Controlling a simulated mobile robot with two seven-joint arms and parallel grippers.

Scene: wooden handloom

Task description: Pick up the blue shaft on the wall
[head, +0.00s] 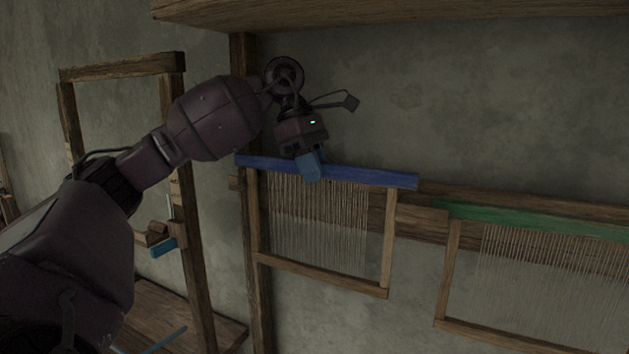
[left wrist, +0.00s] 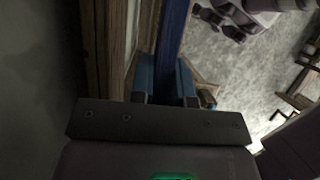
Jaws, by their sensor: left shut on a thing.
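The blue shaft (head: 375,177) is a wooden frame with a blue top bar and many thin vertical cords, upright against the wall. My left gripper (head: 311,170) is shut on the blue top bar, a little left of its middle. In the left wrist view the blue bar (left wrist: 172,38) runs between the two blue fingers of my left gripper (left wrist: 167,80). The part of the bar under the fingers is hidden. My right gripper is not in view.
A shaft with a green top bar (head: 540,220) hangs on the wall to the right. A wooden beam (head: 400,9) runs above. A wooden post (head: 243,60) stands behind the shaft's left end. A wooden frame (head: 120,68) stands at the left.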

